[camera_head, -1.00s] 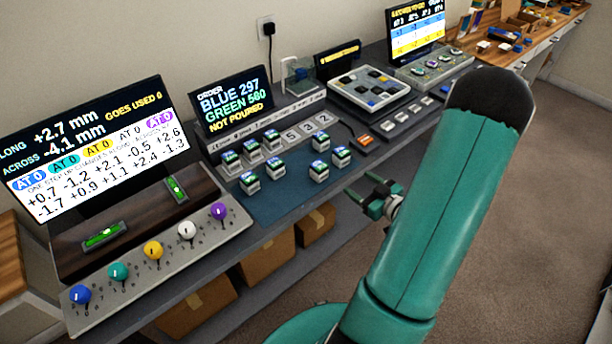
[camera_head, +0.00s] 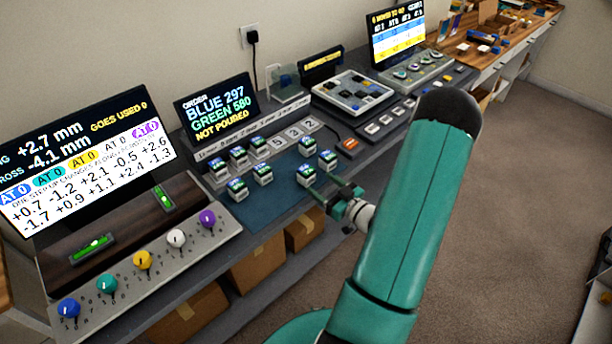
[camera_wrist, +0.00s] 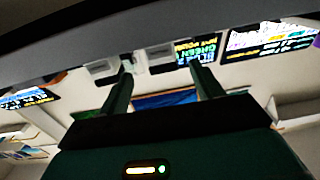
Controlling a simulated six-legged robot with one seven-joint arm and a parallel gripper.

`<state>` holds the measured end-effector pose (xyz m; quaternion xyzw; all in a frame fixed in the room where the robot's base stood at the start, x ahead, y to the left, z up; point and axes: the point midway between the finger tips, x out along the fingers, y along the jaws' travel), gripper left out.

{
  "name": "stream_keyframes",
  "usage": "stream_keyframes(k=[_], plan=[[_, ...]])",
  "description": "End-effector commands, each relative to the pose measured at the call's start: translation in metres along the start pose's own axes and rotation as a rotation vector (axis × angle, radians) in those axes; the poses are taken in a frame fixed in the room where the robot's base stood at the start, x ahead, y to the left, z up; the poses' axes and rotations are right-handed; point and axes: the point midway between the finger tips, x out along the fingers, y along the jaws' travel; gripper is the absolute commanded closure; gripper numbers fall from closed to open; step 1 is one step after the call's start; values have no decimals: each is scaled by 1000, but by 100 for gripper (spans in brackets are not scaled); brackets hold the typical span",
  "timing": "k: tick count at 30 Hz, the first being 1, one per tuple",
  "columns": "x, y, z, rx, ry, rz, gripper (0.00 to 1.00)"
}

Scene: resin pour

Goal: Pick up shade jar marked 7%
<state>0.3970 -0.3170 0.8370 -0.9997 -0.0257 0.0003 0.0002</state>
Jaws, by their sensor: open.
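Several small shade jars with blue-green labelled tops stand by the blue mat (camera_head: 265,208). Three jars form a back row, including the middle back jar (camera_head: 238,157). A front-left jar (camera_head: 237,190) and its neighbour (camera_head: 263,174) stand on the mat. A right-hand group has an upper jar (camera_head: 308,146), a right jar (camera_head: 327,160) and a front jar (camera_head: 306,175). The percent marks are too small to read, so I cannot tell which is 7%. My gripper (camera_head: 322,184) is open beside the front jar of the right-hand group. In the wrist view my gripper (camera_wrist: 163,72) shows spread fingers with no jar between them.
An order screen (camera_head: 217,108) stands behind the jars. A panel of coloured knobs (camera_head: 143,260) is at the left. A tray of square pieces (camera_head: 352,92) lies behind right. Cardboard boxes (camera_head: 257,270) sit on the shelf below.

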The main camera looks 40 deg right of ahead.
Motion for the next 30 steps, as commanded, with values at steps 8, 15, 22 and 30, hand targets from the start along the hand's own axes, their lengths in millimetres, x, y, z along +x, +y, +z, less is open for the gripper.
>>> stream_keyframes(k=[8,15,22,30], plan=[[38,-4,-7,-1,2,-4,35],[49,-3,-7,-1,1,-2,35],[49,-3,-7,-1,1,-2,64],[49,-3,-7,-1,1,-1,85]])
